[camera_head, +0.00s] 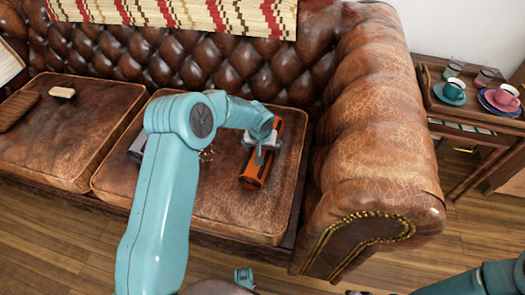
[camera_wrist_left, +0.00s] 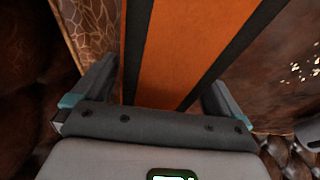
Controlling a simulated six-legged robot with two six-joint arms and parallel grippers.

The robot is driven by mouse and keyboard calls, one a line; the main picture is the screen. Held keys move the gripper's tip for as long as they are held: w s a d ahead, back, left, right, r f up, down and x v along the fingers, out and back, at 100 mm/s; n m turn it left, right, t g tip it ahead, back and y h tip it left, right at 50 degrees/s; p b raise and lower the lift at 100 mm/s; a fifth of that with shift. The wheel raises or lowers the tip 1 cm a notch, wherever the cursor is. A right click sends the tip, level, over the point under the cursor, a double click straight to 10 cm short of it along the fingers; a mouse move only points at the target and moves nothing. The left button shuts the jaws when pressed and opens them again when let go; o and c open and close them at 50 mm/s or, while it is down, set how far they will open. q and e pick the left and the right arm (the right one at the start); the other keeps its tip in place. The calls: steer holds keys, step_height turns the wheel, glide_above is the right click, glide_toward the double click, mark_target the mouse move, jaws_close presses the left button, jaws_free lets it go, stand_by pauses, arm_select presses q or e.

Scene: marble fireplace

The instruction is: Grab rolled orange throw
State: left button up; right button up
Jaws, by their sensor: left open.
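The rolled orange throw (camera_head: 254,172) has dark stripes and lies on the right seat cushion of the brown leather sofa, close to the right armrest. My left gripper (camera_head: 262,150) is over the throw, from above. In the left wrist view the orange throw (camera_wrist_left: 185,45) with its black stripes lies between the two spread fingers of my left gripper (camera_wrist_left: 163,78). The gripper is open, and I cannot tell whether the fingers touch the throw.
A grey object (camera_head: 137,148) lies on the same cushion, partly behind my arm. A patterned blanket (camera_head: 180,14) hangs over the backrest.

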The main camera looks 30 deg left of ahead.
arm_select(q)
steer(key=c, duration=0.9)
steer(key=shift+o, duration=0.2)
